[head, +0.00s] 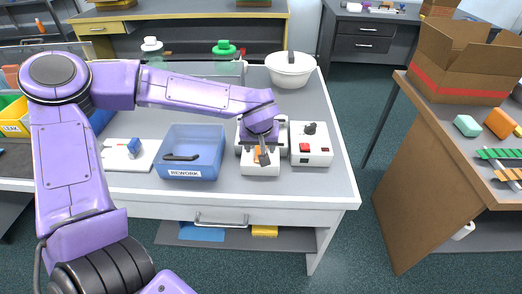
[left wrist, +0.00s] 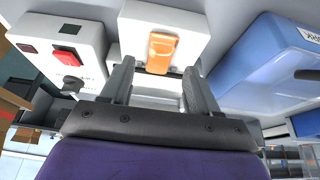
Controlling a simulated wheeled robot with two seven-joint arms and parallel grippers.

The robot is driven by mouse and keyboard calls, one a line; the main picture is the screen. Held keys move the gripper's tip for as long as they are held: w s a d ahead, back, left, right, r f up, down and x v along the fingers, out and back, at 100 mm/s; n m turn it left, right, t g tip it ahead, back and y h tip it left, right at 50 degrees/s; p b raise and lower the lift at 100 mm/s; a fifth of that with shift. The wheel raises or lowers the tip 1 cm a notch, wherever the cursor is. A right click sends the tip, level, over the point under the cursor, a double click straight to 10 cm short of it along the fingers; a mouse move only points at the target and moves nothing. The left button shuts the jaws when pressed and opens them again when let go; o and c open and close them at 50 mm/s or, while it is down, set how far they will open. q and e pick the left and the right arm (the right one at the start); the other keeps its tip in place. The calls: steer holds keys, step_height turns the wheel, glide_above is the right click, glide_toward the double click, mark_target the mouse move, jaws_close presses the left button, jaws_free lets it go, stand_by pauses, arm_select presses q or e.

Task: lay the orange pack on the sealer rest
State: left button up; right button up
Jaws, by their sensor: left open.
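An orange pack (left wrist: 161,52) lies on a white block (left wrist: 145,25), which looks like the sealer rest, in the left wrist view. In the head view the pack (head: 257,152) is a small orange patch, mostly hidden by my left gripper, above the white rest (head: 260,171). My left gripper (head: 263,158) is over the rest, pointing down. In the left wrist view its two fingers (left wrist: 152,88) are apart, with nothing held between them, and the pack shows beyond them. My right gripper is not in view.
A blue REWORK bin (head: 190,152) with a dark tool stands left. A brown table (head: 440,135) holds a carton and small packs.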

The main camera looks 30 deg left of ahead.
arm_select(q)
steer(key=v, duration=0.8)
steer(key=shift+d, duration=0.15)
